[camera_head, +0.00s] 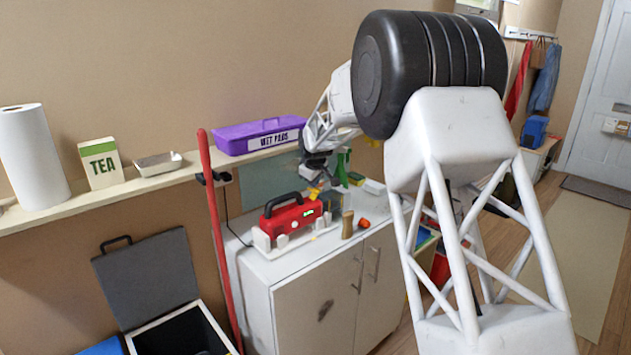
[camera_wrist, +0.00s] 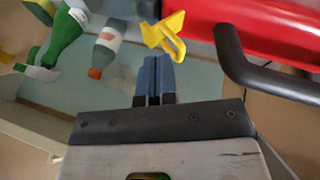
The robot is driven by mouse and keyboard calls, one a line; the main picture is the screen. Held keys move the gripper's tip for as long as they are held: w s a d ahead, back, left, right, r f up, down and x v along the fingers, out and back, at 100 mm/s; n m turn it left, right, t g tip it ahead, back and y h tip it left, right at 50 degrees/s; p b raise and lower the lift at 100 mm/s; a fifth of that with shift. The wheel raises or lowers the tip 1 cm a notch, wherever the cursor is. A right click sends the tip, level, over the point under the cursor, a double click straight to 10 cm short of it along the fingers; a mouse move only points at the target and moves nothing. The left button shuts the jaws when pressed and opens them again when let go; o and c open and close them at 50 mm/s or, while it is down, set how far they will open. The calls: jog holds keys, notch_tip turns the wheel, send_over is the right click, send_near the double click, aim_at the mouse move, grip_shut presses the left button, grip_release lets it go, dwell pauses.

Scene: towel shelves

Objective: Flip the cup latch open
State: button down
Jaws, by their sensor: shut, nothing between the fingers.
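A yellow piece (camera_wrist: 165,36), which looks like the cup latch, shows left of the red body. In the head view a small yellow part (camera_head: 315,192) shows below my gripper (camera_head: 316,172). In the wrist view my gripper (camera_wrist: 155,62) is shut and empty, its fingertips just short of the yellow piece. I cannot tell whether they touch.
A brown upright object (camera_head: 347,224) and an orange item (camera_head: 364,223) stand right of the device. A shelf (camera_head: 110,198) holds a purple box (camera_head: 258,136).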

jog(key=shift+r, duration=0.15)
jog(key=shift+r, duration=0.65)
jog(key=shift+r, duration=0.1)
dwell(0.4)
